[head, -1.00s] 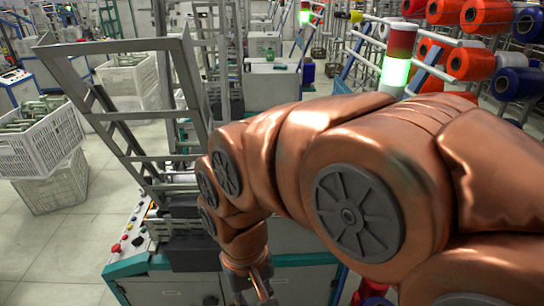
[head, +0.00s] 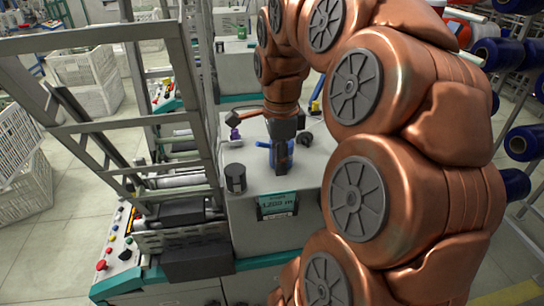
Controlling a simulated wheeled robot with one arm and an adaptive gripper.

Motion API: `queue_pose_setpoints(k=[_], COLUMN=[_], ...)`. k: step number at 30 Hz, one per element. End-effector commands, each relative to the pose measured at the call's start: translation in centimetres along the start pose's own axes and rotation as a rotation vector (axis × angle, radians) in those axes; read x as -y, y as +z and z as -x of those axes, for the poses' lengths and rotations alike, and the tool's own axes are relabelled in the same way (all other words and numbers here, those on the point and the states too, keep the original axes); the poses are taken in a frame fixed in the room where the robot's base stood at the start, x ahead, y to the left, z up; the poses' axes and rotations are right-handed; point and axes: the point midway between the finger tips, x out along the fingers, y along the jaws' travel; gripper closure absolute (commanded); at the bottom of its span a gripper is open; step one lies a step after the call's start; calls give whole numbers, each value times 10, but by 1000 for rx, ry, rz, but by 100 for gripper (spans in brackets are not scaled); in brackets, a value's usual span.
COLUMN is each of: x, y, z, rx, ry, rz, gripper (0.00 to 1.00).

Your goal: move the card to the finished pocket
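My gripper (head: 281,168) points down over the machine top, just behind and above the card in the picture. Its dark fingers look close together, but whether they are open or shut is unclear. A blue part shows beside the fingers. I cannot make out contact between fingers and card. I cannot identify a pocket marked finished.
A black cylinder (head: 235,178) stands on the machine top (head: 247,205), left of the card. A small purple item (head: 234,132) lies farther back. A grey metal frame (head: 118,130) rises at left. Control buttons (head: 125,255) line the front left. Blue spools (head: 523,142) hang at right.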

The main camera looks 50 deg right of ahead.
Motion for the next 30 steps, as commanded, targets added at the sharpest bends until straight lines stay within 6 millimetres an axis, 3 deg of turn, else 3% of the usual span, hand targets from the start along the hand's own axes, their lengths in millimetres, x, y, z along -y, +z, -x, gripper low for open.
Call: queue_pose_setpoints(k=[11,24,30], x=[0,-1,0], y=[5,3,3], z=[-23,-74,-88], rx=[0,-1,-1], ry=[0,0,0], rz=[14,10,9], gripper=[73,73,73])
